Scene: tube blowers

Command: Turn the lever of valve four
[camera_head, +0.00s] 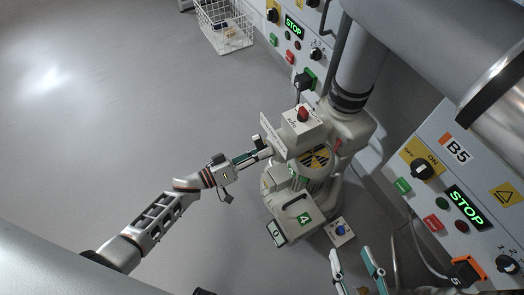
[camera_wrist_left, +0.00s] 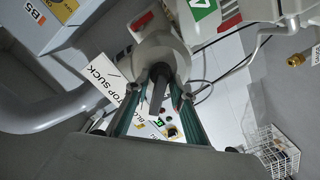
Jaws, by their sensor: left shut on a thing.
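The valve unit (camera_head: 312,165) is a pale machine with a yellow-black hazard sign and a green label 4 (camera_head: 304,218). A green 4 label also shows in the left wrist view (camera_wrist_left: 204,9). My left gripper (camera_head: 264,153) reaches it from the left, beside its upper left side. In the left wrist view, the fingers (camera_wrist_left: 157,90) are shut on a dark bar-like lever (camera_wrist_left: 158,95), in front of a round pale hub (camera_wrist_left: 162,55). The lever is mostly hidden in the head view. My right gripper (camera_head: 354,252) is open and empty at the bottom, right of the unit.
A plate reading STOP SUCK (camera_wrist_left: 106,88) lies beside the lever. A small box with a red knob (camera_head: 302,115) tops the unit; a blue-knob box (camera_head: 340,231) is below. Control panel B5 (camera_head: 447,150) stands at right. A wire basket (camera_head: 224,25) is at the back; floor at left is clear.

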